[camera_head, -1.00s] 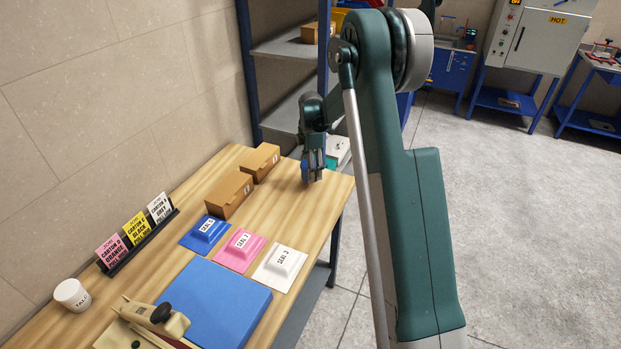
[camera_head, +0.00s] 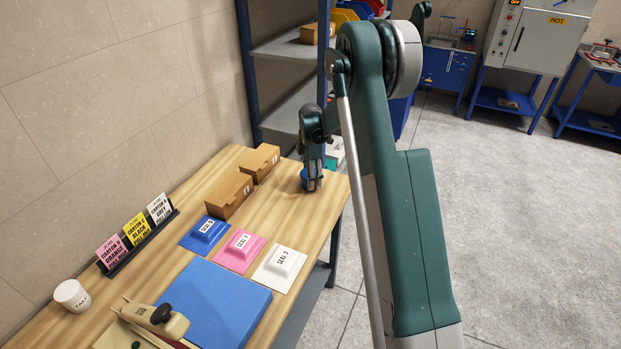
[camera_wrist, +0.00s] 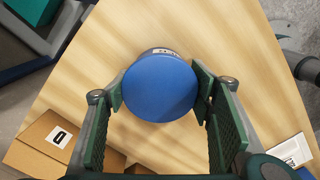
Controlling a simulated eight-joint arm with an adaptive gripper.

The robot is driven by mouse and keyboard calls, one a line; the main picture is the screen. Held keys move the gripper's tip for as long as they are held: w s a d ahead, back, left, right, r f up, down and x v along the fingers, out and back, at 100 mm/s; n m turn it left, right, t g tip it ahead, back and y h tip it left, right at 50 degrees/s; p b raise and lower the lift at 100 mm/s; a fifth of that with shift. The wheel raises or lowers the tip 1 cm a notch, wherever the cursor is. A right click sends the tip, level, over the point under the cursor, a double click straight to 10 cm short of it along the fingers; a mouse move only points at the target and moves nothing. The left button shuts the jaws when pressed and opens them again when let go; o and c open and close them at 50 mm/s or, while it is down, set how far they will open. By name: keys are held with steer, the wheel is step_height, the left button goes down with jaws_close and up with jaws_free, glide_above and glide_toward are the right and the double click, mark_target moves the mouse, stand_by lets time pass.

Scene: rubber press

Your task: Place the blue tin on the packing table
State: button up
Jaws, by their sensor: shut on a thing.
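The blue tin shows in the wrist view (camera_wrist: 160,86) as a round blue lid with a label edge at its far side. My gripper (camera_wrist: 159,92) is shut on the tin, with a green pad on each side of it. In the head view my gripper (camera_head: 311,184) is low over the far right end of the wooden packing table (camera_head: 281,213), and the blue tin (camera_head: 304,180) shows partly behind the fingers. The tin is at or very near the tabletop; I cannot tell whether it touches.
Two brown cartons (camera_head: 229,195) stand left of my gripper. Blue, pink and white seal pads (camera_head: 240,250) lie nearer, before a blue mat (camera_head: 215,303). A card rack (camera_head: 140,241) and a talc cup (camera_head: 72,295) stand along the wall. Shelving (camera_head: 285,47) rises behind the table.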

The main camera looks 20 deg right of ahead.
steer(key=shift+f, duration=0.15)
steer(key=o, duration=1.3)
steer(key=shift+c, duration=0.2)
step_height(320, 180, up, 12)
steer(key=shift+r, duration=0.15)
stand_by(0.4)
